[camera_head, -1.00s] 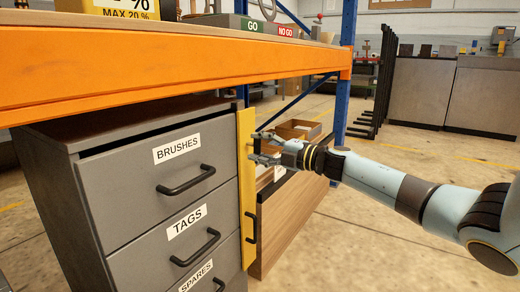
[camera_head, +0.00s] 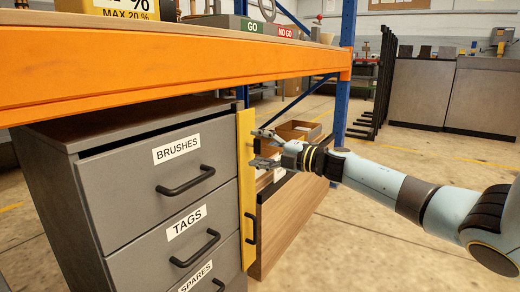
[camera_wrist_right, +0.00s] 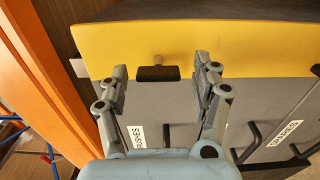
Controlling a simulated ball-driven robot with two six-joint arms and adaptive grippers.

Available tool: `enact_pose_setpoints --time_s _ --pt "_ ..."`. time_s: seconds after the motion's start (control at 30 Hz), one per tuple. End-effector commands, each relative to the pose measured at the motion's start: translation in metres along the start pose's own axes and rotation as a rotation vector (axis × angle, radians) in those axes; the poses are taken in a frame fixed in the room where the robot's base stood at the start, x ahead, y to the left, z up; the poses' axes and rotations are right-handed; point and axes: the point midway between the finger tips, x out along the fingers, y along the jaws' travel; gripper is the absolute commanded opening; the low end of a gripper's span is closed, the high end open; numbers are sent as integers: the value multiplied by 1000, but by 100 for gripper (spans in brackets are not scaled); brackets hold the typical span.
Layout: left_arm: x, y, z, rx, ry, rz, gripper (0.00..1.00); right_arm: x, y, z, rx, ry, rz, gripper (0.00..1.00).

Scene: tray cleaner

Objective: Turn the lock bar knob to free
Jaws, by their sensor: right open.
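The yellow lock bar (camera_head: 247,200) stands upright along the right edge of the grey drawer cabinet. It crosses the wrist view as a yellow band (camera_wrist_right: 240,45). The dark lock bar knob (camera_wrist_right: 157,74) sits on the bar, its long side lying across the wrist picture, with a small pin above it. My right gripper (camera_head: 257,148) is open in front of the bar's upper part. In the wrist view its two fingers (camera_wrist_right: 161,72) stand on either side of the knob, with a visible gap on both sides. My left gripper is out of view.
The cabinet (camera_head: 130,190) has drawers labelled BRUSHES, TAGS and SPARES with dark handles. An orange shelf beam (camera_head: 170,65) runs above it. A wooden box (camera_head: 290,215) and cardboard trays stand behind my right gripper. Open floor lies to the right.

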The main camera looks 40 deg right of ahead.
Motion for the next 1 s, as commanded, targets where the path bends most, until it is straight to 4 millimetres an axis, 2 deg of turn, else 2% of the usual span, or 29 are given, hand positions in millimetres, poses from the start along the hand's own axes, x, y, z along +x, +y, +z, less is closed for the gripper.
enact_pose_setpoints --time_s 0.13,0.23,0.37,0.5,0.7,1.0 --pt "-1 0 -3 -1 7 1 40 -1 0 0 0 0 0 65" --pt "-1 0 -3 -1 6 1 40 -10 0 1 -3 -1 -2 65" --pt "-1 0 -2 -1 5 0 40 -34 -1 0 -3 1 -5 65" --pt "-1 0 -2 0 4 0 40 -67 -2 0 -2 2 -7 65" --pt "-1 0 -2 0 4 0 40 -100 -1 0 -2 2 -7 65" --pt "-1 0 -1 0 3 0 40 -120 0 0 -1 1 -1 65"
